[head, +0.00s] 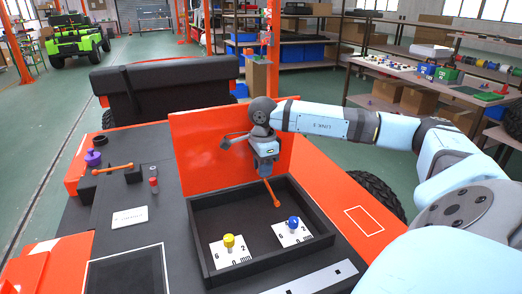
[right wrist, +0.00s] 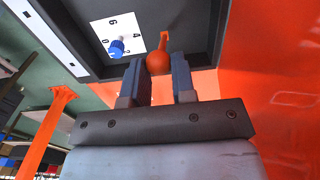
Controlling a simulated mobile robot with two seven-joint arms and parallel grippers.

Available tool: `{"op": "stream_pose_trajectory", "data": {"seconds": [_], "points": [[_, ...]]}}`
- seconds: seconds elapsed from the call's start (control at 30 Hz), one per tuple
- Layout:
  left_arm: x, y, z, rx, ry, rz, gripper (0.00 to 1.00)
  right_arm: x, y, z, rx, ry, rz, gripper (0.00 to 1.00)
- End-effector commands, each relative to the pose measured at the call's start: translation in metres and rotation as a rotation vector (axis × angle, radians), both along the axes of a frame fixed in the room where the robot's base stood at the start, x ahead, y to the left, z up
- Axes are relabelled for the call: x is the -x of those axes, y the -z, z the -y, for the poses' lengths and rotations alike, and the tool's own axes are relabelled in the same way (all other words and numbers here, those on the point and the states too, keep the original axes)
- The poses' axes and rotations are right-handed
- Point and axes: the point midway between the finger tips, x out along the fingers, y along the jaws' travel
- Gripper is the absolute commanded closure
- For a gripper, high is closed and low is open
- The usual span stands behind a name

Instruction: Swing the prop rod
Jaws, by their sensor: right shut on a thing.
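My right gripper (head: 266,174) points down over the black tray in front of the upright orange panel (head: 205,140). It is shut on an orange rod (head: 272,192), which slants down to the right below the fingers. In the right wrist view, the rod's round orange end (right wrist: 159,62) sits at the fingertips, and the rest of the rod is mostly hidden behind it. I cannot tell whether the rod touches the panel or the tray. My left gripper is not in view.
The black tray (head: 197,247) holds white dial cards with a yellow knob (head: 229,241) and a blue knob (head: 292,223). An orange-ended lever (head: 113,169), a red knob (head: 153,185) and a purple knob (head: 92,157) stand at the left. A parts table (head: 435,82) stands at the back right.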

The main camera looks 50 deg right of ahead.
Motion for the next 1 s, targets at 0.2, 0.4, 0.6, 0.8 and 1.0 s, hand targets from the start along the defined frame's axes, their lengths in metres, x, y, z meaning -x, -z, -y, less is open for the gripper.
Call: {"op": "stream_pose_trajectory", "data": {"seconds": [0.2,0.4,0.6,0.8,1.0], "points": [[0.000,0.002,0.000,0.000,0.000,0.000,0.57,0.008,-0.004,0.015,0.004,0.003,0.000,0.89],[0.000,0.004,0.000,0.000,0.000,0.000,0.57,0.014,-0.008,0.026,0.004,0.002,0.000,0.89],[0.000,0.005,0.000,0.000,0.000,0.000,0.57,0.016,-0.010,0.030,0.004,0.001,0.000,0.89],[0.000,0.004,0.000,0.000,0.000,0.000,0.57,0.016,-0.010,0.030,0.003,0.001,0.001,0.74],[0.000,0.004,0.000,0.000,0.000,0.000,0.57,0.016,-0.010,0.029,0.002,0.001,0.000,0.46]]}}
